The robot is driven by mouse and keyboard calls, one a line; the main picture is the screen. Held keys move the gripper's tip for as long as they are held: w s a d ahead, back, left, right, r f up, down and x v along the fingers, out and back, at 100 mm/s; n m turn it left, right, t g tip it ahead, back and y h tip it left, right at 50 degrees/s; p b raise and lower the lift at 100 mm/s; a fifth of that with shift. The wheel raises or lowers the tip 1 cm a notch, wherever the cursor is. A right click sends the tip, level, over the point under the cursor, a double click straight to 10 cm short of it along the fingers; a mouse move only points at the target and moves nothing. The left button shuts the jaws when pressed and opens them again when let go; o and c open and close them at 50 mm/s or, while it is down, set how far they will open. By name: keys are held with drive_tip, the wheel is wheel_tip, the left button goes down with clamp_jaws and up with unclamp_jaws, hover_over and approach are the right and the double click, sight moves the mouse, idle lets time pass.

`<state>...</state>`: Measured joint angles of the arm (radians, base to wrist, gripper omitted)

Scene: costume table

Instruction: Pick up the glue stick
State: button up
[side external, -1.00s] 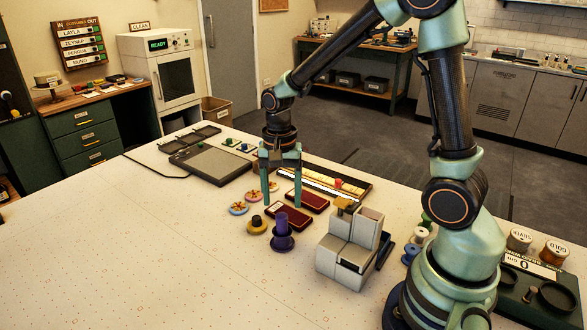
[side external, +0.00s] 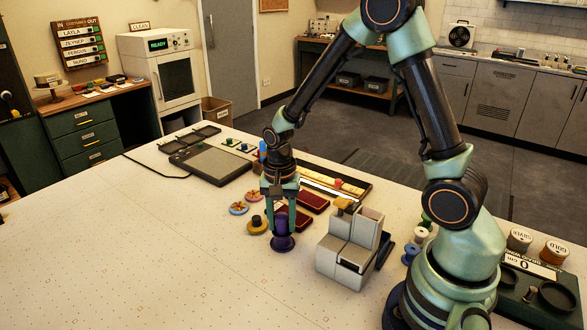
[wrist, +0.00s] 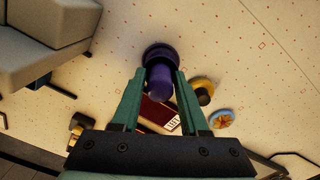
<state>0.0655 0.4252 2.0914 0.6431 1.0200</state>
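A purple upright stick with a round, wider dark purple base (side external: 282,242) stands on the white table; I take it as the glue stick, though no label shows. My gripper (side external: 281,226) points down over it, with a finger on each side. In the wrist view, the purple stick (wrist: 159,82) lies between the two green fingertips (wrist: 160,72), with what look like narrow gaps. The fingers are apart; firm contact is not visible. The fingers partly cover the stick in the side view.
A grey blocky device (side external: 345,255) stands close to the right. The front left table is clear.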

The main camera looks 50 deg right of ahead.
clamp_jaws()
wheel_tip(320, 180, up, 20)
idle(0.6)
